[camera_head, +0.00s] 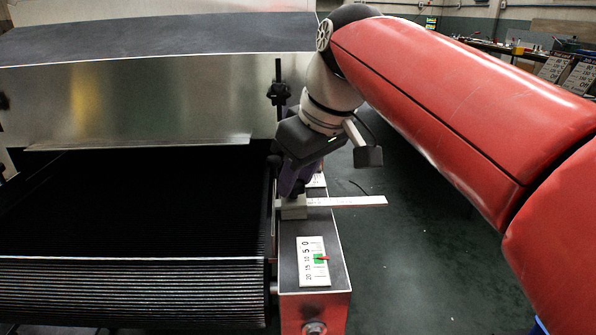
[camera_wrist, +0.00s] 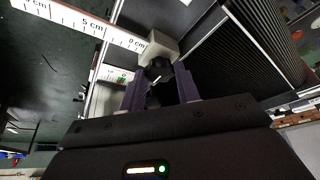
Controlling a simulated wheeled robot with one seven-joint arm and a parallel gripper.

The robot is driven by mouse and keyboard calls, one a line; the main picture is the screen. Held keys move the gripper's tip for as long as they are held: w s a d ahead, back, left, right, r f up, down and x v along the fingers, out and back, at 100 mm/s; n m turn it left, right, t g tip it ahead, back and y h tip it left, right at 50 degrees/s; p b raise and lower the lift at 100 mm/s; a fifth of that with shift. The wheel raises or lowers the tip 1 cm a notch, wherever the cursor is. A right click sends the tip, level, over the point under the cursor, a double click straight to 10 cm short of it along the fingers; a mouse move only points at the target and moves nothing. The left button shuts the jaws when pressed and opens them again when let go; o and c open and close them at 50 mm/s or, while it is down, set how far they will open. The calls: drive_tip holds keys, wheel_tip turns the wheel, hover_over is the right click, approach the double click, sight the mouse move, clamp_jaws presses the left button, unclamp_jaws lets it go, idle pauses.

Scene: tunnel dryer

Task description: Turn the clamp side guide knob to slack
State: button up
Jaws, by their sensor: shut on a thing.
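The side guide knob (camera_wrist: 159,70) is black with a pale line across it and sits between the two purple fingers of my gripper (camera_wrist: 161,84) in the wrist view. My gripper is shut on it. The knob is on a light grey clamp block (camera_wrist: 158,47), beside the zero end of a white ruler (camera_wrist: 85,20). In the head view my gripper (camera_head: 289,190) points down at the clamp block (camera_head: 293,208) and hides the knob. The ruler (camera_head: 350,201) sticks out to the right there.
A white scale plate (camera_head: 313,262) with a green band and red pointer lies on the dark-topped side rail (camera_head: 335,262). The ribbed conveyor belt (camera_head: 130,285) runs left of it. A black post with knobs (camera_head: 279,95) stands close behind my gripper. Floor right of the rail is clear.

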idle(0.4)
drive_tip(key=o, duration=1)
drive_tip(key=p+v, duration=0.1)
drive_tip(key=v, duration=0.6)
drive_tip(key=shift+r, duration=0.35)
